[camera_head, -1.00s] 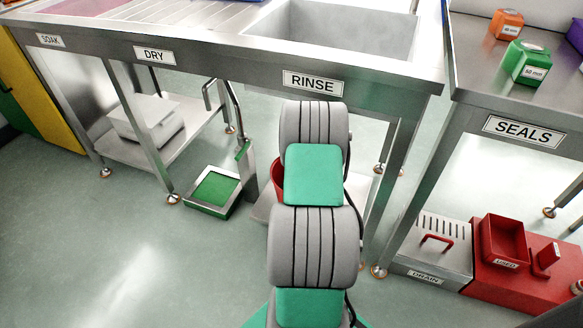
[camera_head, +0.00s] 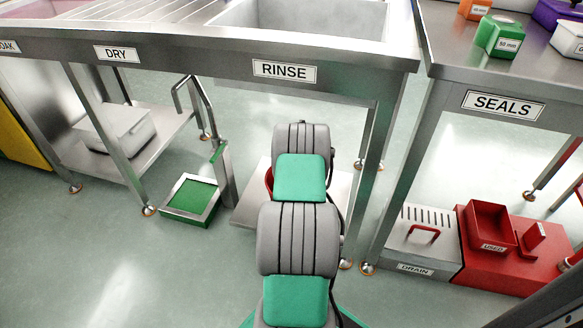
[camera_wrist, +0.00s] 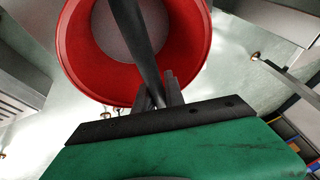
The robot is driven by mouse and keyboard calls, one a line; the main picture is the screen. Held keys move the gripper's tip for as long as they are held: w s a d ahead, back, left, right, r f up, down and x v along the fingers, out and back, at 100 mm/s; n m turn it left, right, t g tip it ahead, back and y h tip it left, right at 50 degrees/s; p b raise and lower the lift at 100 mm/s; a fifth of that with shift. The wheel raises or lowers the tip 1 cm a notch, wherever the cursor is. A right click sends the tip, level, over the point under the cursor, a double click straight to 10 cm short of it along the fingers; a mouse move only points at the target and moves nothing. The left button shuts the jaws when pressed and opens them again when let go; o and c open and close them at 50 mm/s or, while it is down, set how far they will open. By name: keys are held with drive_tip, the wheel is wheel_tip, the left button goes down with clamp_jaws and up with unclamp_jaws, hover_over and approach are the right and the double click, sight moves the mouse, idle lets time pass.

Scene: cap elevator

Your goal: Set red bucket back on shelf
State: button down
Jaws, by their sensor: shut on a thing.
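A dark handle bar (camera_wrist: 132,30) crosses over the opening. My gripper (camera_wrist: 160,92) is shut on this handle near the bucket's rim. In the head view only a red sliver of the bucket (camera_head: 269,180) shows left of my arm, and my arm hides the rest and my gripper. The low metal shelf (camera_head: 247,208) lies under the RINSE sink. I cannot tell whether the bucket touches it.
A steel table leg (camera_head: 372,175) stands right of my arm. A green foot-pedal tray (camera_head: 192,198) with an upright pipe stands left of the shelf. The drain box (camera_head: 420,245) and red used-seals bin (camera_head: 490,228) sit at right. Floor at front left is clear.

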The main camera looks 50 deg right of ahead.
drive_tip(key=c, duration=1.9)
unclamp_jaws()
drive_tip(key=o, duration=0.5)
